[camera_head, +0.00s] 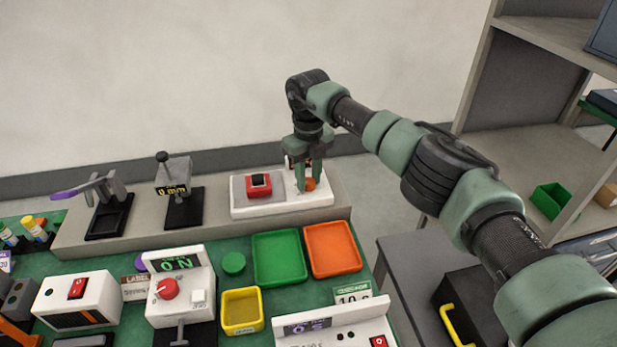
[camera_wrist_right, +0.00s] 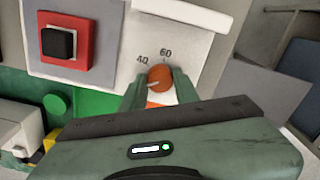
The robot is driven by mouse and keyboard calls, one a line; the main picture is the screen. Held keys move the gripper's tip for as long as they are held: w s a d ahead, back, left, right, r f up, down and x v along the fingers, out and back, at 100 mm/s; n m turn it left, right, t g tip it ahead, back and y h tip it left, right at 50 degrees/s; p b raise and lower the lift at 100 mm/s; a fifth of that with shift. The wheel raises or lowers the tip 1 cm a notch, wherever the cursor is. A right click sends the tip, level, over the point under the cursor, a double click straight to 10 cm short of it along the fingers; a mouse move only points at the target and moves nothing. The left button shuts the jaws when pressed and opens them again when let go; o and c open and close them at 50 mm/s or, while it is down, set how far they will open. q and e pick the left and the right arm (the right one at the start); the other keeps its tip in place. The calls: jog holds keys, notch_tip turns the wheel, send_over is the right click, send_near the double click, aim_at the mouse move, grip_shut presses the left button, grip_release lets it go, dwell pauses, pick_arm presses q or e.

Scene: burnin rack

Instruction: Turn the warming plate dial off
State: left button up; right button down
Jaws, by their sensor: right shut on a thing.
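The warming plate is a white unit (camera_head: 283,205) on the grey ledge at the back, with a dark and red square pad on its left. It also shows in the right wrist view (camera_wrist_right: 187,12). Its orange dial (camera_wrist_right: 159,77) sits at the unit's right end, with "40" and "60" printed beside it. My right gripper (camera_head: 306,184) reaches down over the dial, which shows as a bit of orange (camera_head: 310,184) between the fingers. In the right wrist view the green fingers (camera_wrist_right: 160,88) are closed on the dial's two sides. The dial's off mark cannot be seen. My left gripper is not in view.
A green tray (camera_head: 279,281) and an orange tray (camera_head: 359,270) lie in front of the ledge. A white device with a red knob (camera_head: 168,289) stands further left. A black stand with a lever (camera_head: 184,210) is left of the warming plate. Shelves (camera_head: 520,110) stand at right.

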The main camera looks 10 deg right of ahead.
aim_at(308, 181)
jog(key=shift+r, duration=0.1)
jog(key=c, duration=1.1)
grip_release()
jog(key=shift+o, duration=0.2)
notch_tip(308, 181, up, 8)
jog(key=shift+f+b, duration=0.15)
jog(key=shift+b, duration=0.4)
